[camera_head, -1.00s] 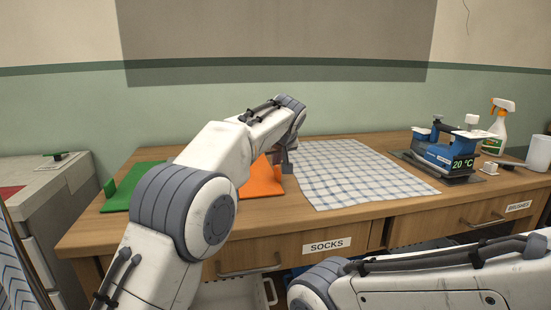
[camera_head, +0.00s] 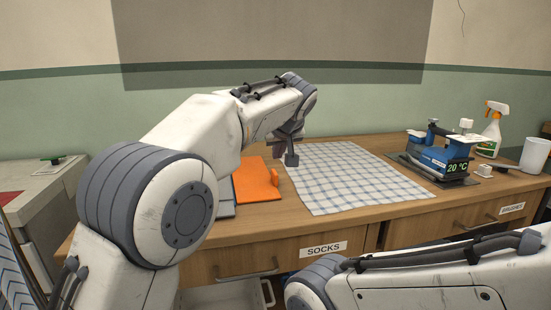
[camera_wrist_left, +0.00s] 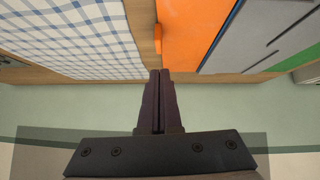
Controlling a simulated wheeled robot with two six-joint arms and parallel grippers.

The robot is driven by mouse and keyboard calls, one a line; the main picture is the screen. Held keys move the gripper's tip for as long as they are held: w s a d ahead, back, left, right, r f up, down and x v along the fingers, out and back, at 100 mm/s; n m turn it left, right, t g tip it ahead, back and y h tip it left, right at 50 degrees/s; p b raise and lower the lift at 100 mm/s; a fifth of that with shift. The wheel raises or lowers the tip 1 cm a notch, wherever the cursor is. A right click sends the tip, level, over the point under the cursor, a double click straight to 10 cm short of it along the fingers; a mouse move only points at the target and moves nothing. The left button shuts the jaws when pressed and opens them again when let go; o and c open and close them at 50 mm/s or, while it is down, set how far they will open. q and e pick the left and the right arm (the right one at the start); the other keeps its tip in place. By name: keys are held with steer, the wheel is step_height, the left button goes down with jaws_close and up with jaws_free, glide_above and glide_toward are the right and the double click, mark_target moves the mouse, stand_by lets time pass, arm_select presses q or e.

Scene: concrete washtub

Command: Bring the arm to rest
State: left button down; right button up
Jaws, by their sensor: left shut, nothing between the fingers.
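My left arm comes in from the left in the head view and reaches over the wooden table. Its gripper (camera_head: 291,158) hangs above the table between the orange board and the checked cloth. In the left wrist view the two dark fingers of my left gripper (camera_wrist_left: 160,75) lie together with nothing between them. They show near the table's edge, against the green wall. My right arm lies across the lower right of the head view; its gripper is out of view.
A checked cloth (camera_head: 350,175) lies flat on the table. An orange board (camera_head: 254,184) lies left of it. A blue device (camera_head: 440,158) reading 20 °C, a spray bottle (camera_head: 493,130) and a white cup (camera_head: 535,154) stand at the right. A drawer labelled SOCKS (camera_head: 240,262) is in front.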

arm_select(q)
steer(key=s+a+f+m+g+h, duration=0.1)
steer(key=s+a+f+m+g, duration=0.2)
steer(key=s+f, duration=0.75)
steer(key=s+a+f+m+g, duration=0.3)
steer(key=s+a+f, duration=0.1)
steer(key=s, duration=1.4)
steer(key=s+a+f+m+g+h, duration=0.1)
steer(key=s+a+f+m+g, duration=0.2)
steer(key=s+f, duration=0.75)
steer(key=s+r+p, duration=0.1)
steer(key=r+p, duration=1.4)
steer(key=r, duration=0.1)
steer(key=s+r+p, duration=0.2)
steer(key=r+p, duration=1.3)
steer(key=r, duration=0.2)
steer(key=shift+s+a+r, duration=0.15)
steer(key=shift+s+r, duration=0.1)
steer(key=shift+r, duration=0.05)
